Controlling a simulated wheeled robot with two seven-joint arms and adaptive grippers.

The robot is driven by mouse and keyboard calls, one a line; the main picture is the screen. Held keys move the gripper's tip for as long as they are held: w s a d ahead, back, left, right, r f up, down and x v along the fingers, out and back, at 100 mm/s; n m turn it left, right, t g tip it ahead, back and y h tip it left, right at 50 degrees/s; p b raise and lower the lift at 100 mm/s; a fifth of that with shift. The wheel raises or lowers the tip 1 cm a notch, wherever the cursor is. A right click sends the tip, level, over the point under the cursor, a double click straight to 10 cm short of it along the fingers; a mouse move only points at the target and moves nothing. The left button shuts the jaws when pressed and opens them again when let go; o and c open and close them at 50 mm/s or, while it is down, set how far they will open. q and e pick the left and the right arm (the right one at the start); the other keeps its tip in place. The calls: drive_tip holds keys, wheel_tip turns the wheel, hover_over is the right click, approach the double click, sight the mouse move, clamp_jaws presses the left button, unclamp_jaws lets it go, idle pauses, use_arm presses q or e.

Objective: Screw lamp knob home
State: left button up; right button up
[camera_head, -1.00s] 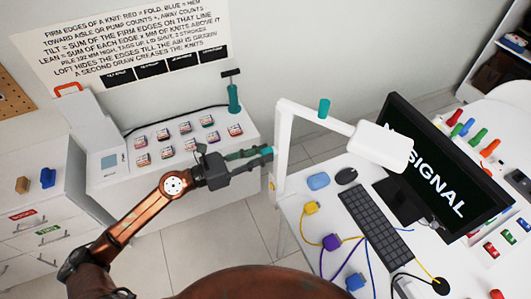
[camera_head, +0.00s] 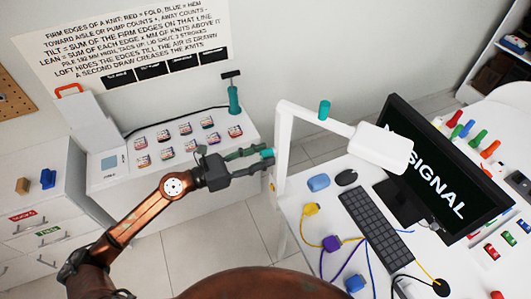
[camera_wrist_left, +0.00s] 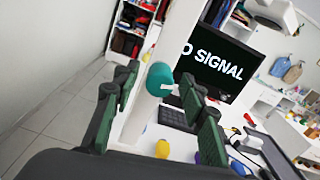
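The white lamp (camera_head: 284,140) has an upright post and a top arm ending in a white head. A teal knob (camera_head: 267,153) sits at the post's side, by my left fingertips. In the left wrist view the knob (camera_wrist_left: 160,76) is a round teal disc against the white post, between the fingers. My left gripper (camera_head: 263,158) is open. Its two dark green fingers (camera_wrist_left: 163,87) stand apart with visible gaps to the knob. Whether the knob is fully seated on the post cannot be told. Another teal knob (camera_head: 324,110) stands on the lamp's top arm. My right gripper is out of view.
The desk holds a keyboard (camera_head: 376,222), mouse (camera_head: 346,177), monitor (camera_head: 447,170), plugs and cables. A white bench (camera_head: 108,182) with several small labelled blocks and a teal pump (camera_head: 234,97) stands behind the gripper. Open floor (camera_head: 244,222) lies between bench and desk.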

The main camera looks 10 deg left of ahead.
use_arm(q)
drive_tip(key=n+p, duration=0.2)
drive_tip(key=p, duration=0.1)
drive_tip(key=shift+r+n, duration=0.2)
drive_tip(key=shift+n, duration=0.2)
drive_tip(key=n+p, duration=0.5)
drive_tip(key=shift+n+p, duration=0.35)
drive_tip(key=shift+n, duration=0.05)
drive_tip(key=n+p, duration=0.8)
drive_tip(key=shift+f, duration=0.1)
drive_tip(key=shift+f+n, duration=0.1)
drive_tip(key=shift+n, duration=0.2)
drive_tip(key=shift+c, duration=0.4)
